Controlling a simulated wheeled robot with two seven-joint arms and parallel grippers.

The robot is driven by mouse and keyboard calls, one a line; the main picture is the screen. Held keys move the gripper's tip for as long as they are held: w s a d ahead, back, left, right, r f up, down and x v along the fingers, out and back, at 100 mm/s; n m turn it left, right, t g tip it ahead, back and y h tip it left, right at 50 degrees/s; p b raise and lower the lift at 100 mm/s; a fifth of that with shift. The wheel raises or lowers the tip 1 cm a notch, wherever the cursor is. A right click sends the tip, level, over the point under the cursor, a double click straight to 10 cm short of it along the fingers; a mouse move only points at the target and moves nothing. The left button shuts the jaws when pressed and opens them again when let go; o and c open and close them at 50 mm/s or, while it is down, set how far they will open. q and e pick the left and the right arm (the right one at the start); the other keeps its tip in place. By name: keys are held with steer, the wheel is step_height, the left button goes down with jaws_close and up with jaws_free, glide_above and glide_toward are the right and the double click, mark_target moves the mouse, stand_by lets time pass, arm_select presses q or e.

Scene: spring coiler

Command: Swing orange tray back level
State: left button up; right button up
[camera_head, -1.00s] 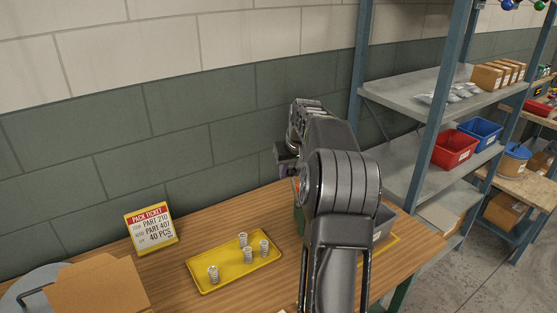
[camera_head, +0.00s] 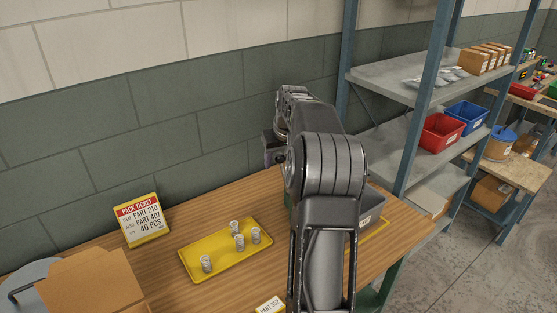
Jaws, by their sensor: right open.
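My right arm reaches in from the bottom and covers the right part of the bench. My right gripper (camera_head: 272,150) is at the far end of it, pointing left, above the back of the bench in front of the green wall. Its jaws are open, though they show small and partly hidden by the arm. I see nothing held in it. No orange tray can be made out; the bench behind my arm is hidden. My left gripper is not in view.
On the wooden bench (camera_head: 190,222) are a yellow tray (camera_head: 207,270) with several springs, a pack ticket (camera_head: 142,220), a cardboard box (camera_head: 92,283) and a small label card (camera_head: 270,306). A grey bin (camera_head: 370,207) is partly behind my arm. Metal shelving (camera_head: 398,78) stands at right.

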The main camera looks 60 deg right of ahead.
steer(key=shift+b+v, duration=0.8)
steer(key=shift+v, duration=3.1)
steer(key=shift+f, duration=0.1)
